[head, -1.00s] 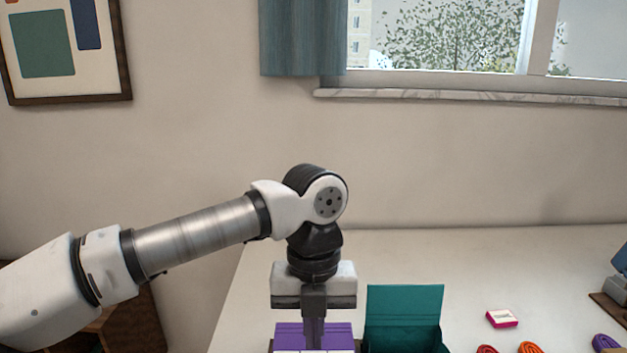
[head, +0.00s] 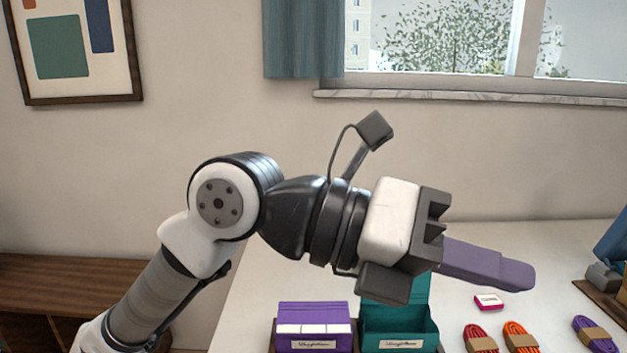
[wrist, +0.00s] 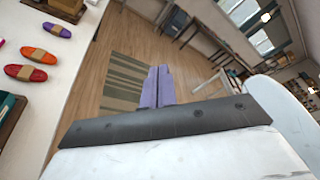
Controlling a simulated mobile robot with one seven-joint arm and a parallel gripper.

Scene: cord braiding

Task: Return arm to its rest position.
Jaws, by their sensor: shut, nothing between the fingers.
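My gripper (head: 533,276) is raised above the white table and points to the right and slightly down in the head view. Its purple fingers are shut together with nothing between them. In the wrist view the closed fingers (wrist: 158,86) point out over the floor, beside the table. My arm is folded up, with its elbow joint left of the gripper and the forearm coming from the lower left. The gripper touches nothing that I can see.
A purple box (head: 313,312) and a teal box (head: 400,326) with its lid up stand on the white table (head: 250,290), below my gripper. Red (head: 480,338), orange (head: 521,338) and purple (head: 596,334) cord bundles and a small pink box (head: 488,301) lie to the right.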

